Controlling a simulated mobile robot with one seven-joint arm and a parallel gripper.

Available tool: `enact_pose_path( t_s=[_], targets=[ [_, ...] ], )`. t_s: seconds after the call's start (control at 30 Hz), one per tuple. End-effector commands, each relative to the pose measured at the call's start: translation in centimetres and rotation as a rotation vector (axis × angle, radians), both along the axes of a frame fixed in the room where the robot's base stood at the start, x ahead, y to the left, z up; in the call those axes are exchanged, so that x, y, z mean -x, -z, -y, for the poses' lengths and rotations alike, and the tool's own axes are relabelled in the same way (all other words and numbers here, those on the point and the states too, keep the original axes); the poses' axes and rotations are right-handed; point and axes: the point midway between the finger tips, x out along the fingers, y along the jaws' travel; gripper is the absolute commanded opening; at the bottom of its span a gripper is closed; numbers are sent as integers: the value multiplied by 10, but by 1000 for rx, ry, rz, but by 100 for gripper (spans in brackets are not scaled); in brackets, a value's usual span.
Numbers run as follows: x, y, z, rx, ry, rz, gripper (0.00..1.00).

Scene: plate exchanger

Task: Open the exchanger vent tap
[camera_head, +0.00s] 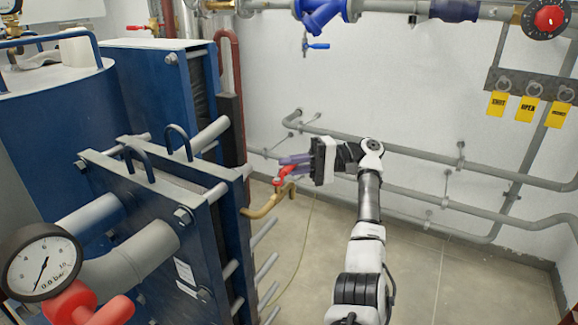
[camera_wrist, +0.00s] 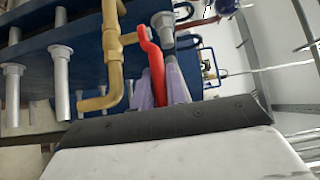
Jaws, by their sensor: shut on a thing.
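The exchanger vent tap has a red lever handle (camera_head: 284,174) and a brass body with a bent outlet pipe (camera_head: 262,206), on the side of the blue plate exchanger (camera_head: 190,215). My gripper (camera_head: 292,165) reaches the tap from the right, its purple fingers at the red handle. In the wrist view the red handle (camera_wrist: 154,60) runs down between the purple fingers (camera_wrist: 160,88), which are shut on it. The brass pipe (camera_wrist: 114,75) stands just left of the fingers, apart from them. The fingers partly hide the handle's end.
A pressure gauge (camera_head: 42,262) and a red handle (camera_head: 92,306) are at the near left. Grey pipes (camera_head: 420,155) run along the back wall. Yellow tags (camera_head: 529,109) hang at the upper right. The floor (camera_head: 470,285) at the right is clear.

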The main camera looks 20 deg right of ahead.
Motion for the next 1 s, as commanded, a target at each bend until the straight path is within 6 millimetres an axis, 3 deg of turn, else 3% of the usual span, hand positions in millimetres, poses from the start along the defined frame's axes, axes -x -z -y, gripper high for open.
enact_pose_path(
  t_s=[0.47, 0.5, 0.63, 1.0],
  targets=[
    [0, -2, 0, -1, 1, 2, 0],
    [-1, -2, 0, -1, 2, 2, 20],
    [0, -2, 0, -1, 0, 2, 36],
    [0, -6, 0, 0, -1, 3, 36]
  ],
)
